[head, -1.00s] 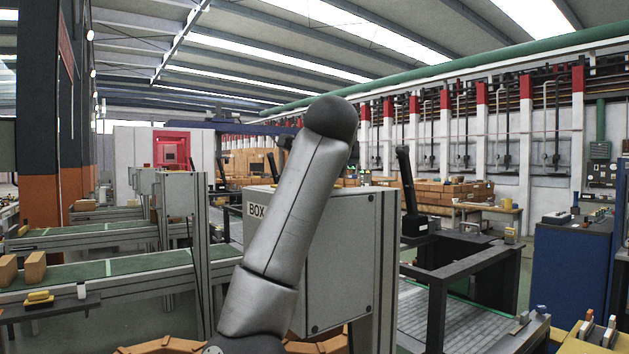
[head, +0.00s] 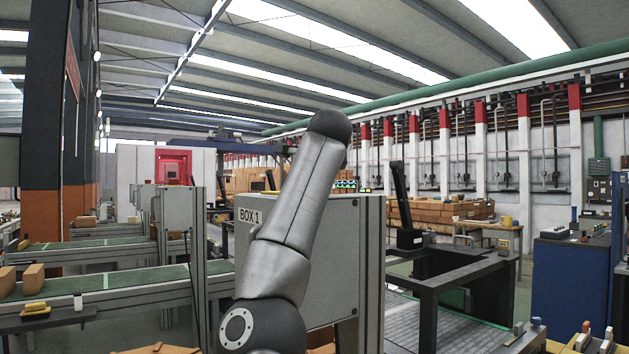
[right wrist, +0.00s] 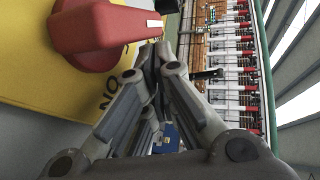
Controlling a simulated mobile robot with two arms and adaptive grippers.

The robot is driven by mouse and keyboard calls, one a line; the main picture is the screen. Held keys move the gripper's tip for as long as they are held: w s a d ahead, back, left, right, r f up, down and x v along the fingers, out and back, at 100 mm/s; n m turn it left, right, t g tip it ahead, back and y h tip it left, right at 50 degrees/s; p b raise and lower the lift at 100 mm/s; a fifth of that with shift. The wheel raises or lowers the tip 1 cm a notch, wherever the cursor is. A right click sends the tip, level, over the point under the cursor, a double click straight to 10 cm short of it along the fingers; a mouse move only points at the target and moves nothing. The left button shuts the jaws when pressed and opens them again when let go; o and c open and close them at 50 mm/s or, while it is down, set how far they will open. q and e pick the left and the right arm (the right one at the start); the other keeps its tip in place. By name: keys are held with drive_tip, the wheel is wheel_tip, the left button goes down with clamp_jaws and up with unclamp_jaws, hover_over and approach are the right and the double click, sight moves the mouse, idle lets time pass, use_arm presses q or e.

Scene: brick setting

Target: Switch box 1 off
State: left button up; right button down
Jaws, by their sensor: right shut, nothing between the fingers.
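Box 1 (head: 338,240) is a grey cabinet in the head view, with a "BOX 1" label at its upper left corner. A grey arm link of mine stands in front of it and hides part of it. In the right wrist view a red rotary knob (right wrist: 98,35) with a white mark sits on a yellow plate (right wrist: 35,75) with black lettering. My right gripper (right wrist: 154,52) is shut and empty, its fingertips close to the knob's right side; I cannot tell whether they touch. My left gripper is not in view.
A green conveyor (head: 110,283) runs at the left of the head view. A dark frame (head: 450,270) stands over a roller conveyor right of the box. A blue cabinet (head: 570,285) stands farther right. Brick stacks (head: 440,212) are behind.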

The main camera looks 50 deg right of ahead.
drive_tip(key=shift+w+f+n+y, duration=0.1)
drive_tip(key=shift+w+n+y, duration=0.2)
drive_tip(key=shift+w, duration=0.1)
drive_tip(key=shift+d+n+t+y+b, duration=0.2)
drive_tip(key=shift+n+t+y+b, duration=0.1)
drive_tip(key=shift+t+y+b, duration=0.15)
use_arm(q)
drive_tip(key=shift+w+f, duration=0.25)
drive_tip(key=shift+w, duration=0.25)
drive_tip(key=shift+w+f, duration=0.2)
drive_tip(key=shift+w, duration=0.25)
use_arm(e)
drive_tip(key=shift+w, duration=0.15)
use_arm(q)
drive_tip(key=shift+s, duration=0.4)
